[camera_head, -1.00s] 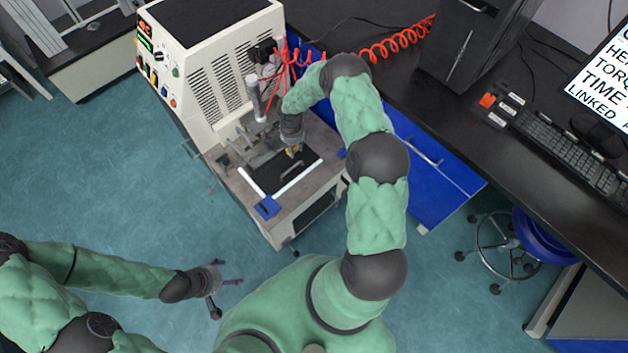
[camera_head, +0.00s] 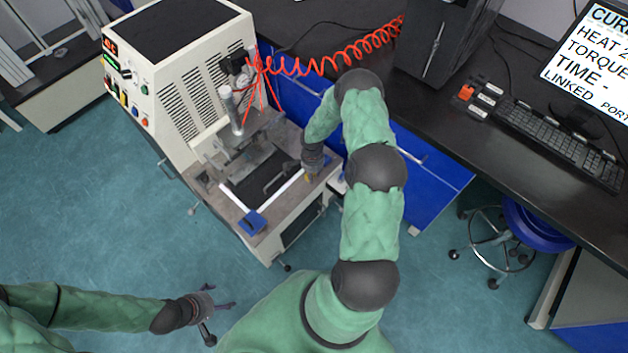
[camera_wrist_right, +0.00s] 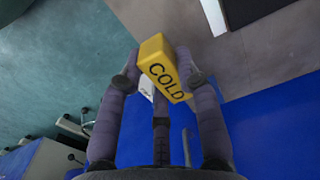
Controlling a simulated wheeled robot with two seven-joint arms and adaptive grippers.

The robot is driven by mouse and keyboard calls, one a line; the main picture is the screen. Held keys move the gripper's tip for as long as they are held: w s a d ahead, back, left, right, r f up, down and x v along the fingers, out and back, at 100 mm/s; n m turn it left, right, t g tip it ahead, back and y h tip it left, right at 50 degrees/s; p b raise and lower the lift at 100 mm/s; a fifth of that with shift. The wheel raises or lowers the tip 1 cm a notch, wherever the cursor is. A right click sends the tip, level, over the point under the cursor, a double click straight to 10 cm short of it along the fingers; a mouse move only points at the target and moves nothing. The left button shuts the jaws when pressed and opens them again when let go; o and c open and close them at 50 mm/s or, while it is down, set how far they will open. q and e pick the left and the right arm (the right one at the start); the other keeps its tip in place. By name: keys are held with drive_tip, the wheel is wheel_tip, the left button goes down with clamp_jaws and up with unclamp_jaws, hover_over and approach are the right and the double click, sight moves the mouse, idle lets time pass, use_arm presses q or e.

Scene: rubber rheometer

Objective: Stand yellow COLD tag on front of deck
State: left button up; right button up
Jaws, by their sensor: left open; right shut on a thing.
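The yellow COLD tag (camera_wrist_right: 162,68) is a small block with black letters, seen in the right wrist view between the fingertips of my right gripper (camera_wrist_right: 160,78). In the head view my right gripper (camera_head: 310,172) is at the right front part of the machine's deck (camera_head: 222,204), and only a speck of yellow shows at its tip. I cannot tell whether the tag touches the deck. My left gripper (camera_head: 217,304) is open and empty over the floor, in front of the machine and apart from it.
A white bar (camera_head: 277,190) and a blue block (camera_head: 252,222) lie along the deck's front. A dark plate with a handle (camera_head: 277,182) is behind them. A blue cabinet (camera_head: 400,160) stands right of the deck, below a black bench with a keyboard (camera_head: 558,142).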

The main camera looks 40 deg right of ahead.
sight(314, 183)
drive_tip(key=f, duration=0.1)
drive_tip(key=f+b, duration=0.1)
drive_tip(key=f, duration=0.1)
drive_tip(key=shift+s+d+f, duration=0.15)
drive_tip(key=shift+s+f, duration=0.1)
drive_tip(key=shift+s, duration=0.1)
drive_tip(key=shift+f, duration=0.15)
drive_tip(key=shift+f+b, duration=0.15)
drive_tip(key=shift+b, duration=0.15)
drive_tip(key=o, duration=0.9)
